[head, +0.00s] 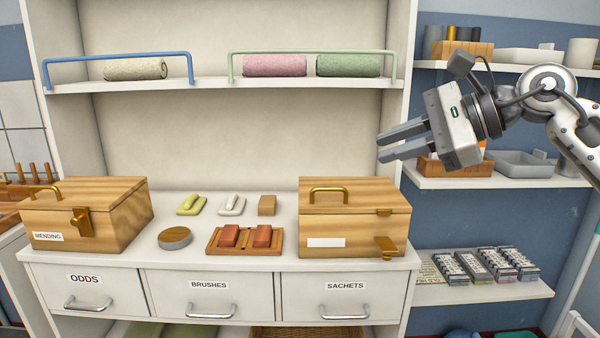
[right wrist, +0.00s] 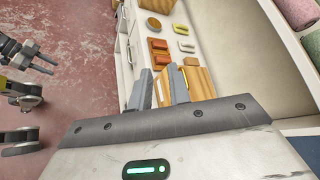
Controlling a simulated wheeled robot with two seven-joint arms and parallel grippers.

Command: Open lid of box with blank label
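The wooden box with a blank white label (head: 325,242) stands on the right of the counter; its lid (head: 365,195) is down. A brass handle (head: 328,189) is on the lid. A brass latch piece (head: 388,248) sits low at the front right, apart from a small brass plate (head: 384,212) above it. My right gripper (head: 379,148) is open and empty, above and right of the box. In the right wrist view its fingers (right wrist: 160,85) stand apart, partly hiding the box (right wrist: 203,84). My left gripper (right wrist: 52,65) shows only there, at the left, fingers apart, over the floor.
A box labelled MENDING (head: 85,210) stands at the left. Between the boxes are brushes, a round tin (head: 174,238) and a wooden tray (head: 215,249) with red blocks. A shelf (head: 215,84) with rolled towels is above. Side shelves (head: 480,290) stand at the right.

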